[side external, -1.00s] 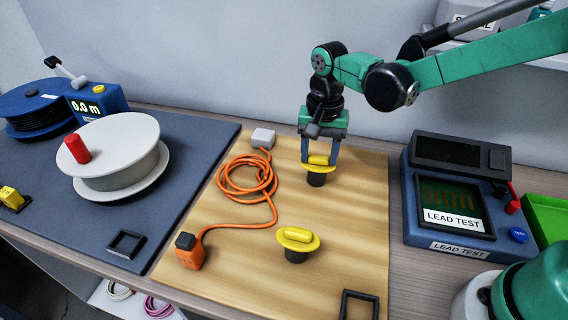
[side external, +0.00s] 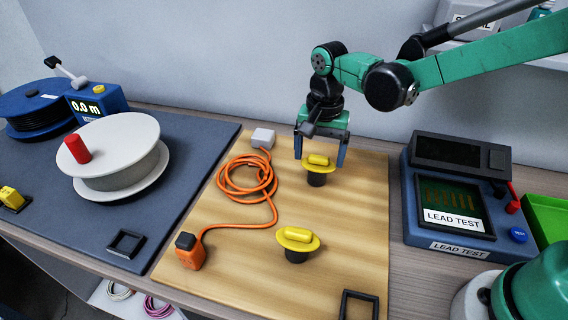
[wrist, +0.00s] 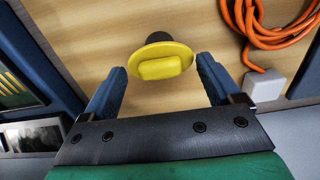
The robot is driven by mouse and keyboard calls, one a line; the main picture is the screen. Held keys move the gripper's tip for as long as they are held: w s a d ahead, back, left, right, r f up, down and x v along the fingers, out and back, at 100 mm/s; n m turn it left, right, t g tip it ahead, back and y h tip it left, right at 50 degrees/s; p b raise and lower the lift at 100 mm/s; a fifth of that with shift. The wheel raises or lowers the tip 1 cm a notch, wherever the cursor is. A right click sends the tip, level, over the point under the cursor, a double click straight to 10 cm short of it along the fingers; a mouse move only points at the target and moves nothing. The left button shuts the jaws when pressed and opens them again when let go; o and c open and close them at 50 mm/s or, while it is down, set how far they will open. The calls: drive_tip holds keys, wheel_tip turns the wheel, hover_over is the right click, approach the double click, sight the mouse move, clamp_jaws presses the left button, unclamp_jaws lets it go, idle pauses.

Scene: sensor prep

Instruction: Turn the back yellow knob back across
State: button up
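The back yellow knob (side external: 318,161) stands on a dark post on the wooden board (side external: 345,225). Its raised grip bar lies roughly left to right in the side view. My gripper (side external: 320,160) is open around the knob, with one finger on each side and clear gaps. In the wrist view the yellow knob (wrist: 162,62) shows between and a little beyond the open blue fingertips (wrist: 160,78), touching neither.
An orange cable (side external: 247,178) lies coiled left of the back knob, joining a grey block (side external: 263,138) and an orange plug (side external: 190,252). A blue lead tester (side external: 450,195) stands at the right. A white reel (side external: 118,150) sits on the left mat.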

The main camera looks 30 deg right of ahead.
sight(320, 157)
drive_tip(key=shift+r, duration=2.8)
drive_tip(key=shift+s+d+r, duration=0.2)
drive_tip(key=shift+r, duration=0.05)
drive_tip(key=s+d+r+n+t, duration=0.1)
drive_tip(key=s+d+n+t, duration=0.5)
drive_tip(key=s+n, duration=0.3)
drive_tip(key=shift+s+d+r+t, duration=0.15)
drive_tip(key=shift+s+r+t, duration=0.15)
drive_tip(key=shift+t, duration=0.3)
